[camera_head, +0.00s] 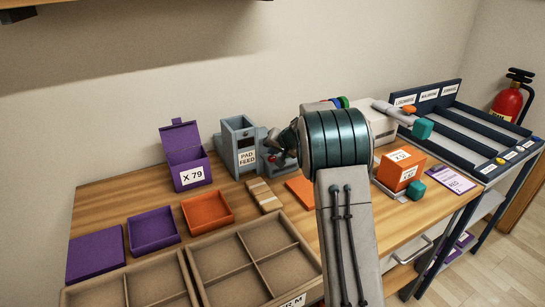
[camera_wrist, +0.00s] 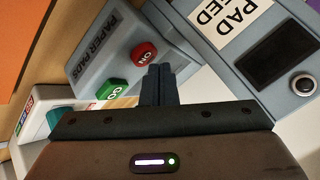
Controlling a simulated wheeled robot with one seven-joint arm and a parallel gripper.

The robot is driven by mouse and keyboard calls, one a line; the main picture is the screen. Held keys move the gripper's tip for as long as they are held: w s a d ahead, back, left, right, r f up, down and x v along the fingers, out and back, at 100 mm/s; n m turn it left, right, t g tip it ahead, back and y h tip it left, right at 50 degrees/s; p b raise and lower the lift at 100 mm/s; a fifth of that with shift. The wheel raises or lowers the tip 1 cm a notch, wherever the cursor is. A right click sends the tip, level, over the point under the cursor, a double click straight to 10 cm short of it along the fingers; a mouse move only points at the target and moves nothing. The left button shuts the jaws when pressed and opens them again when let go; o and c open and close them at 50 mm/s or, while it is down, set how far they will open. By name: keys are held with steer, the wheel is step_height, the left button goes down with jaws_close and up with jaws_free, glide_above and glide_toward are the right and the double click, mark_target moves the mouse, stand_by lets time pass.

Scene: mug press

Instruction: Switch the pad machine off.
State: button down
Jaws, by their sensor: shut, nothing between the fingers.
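The pad machine shows in the wrist view as a grey control box (camera_wrist: 120,35) marked PAPER PADS. It has a red button (camera_wrist: 143,54) with lettering that looks like ON, and a green button (camera_wrist: 110,90) with lettering that looks like GO. My gripper (camera_wrist: 159,70) is shut and empty, its fingertips close beside the red button; I cannot tell whether they touch it. In the head view the grey pad feed hopper (camera_head: 241,132) stands at the back of the table, and my arm hides most of the control box beside it.
The hopper's face (camera_wrist: 270,60) carries a dark round knob or button (camera_wrist: 301,83). A purple bin marked X 79 (camera_head: 192,177) stands left of the hopper. An orange box (camera_head: 399,170) and a white machine (camera_head: 372,120) stand right of my arm. Divided trays (camera_head: 225,259) fill the table's front.

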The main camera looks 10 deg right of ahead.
mark_target(274, 159)
steer(key=shift+r, duration=0.45)
steer(key=shift+r, duration=0.1)
steer(key=shift+r+p, duration=2.1)
steer(key=shift+r, duration=0.8)
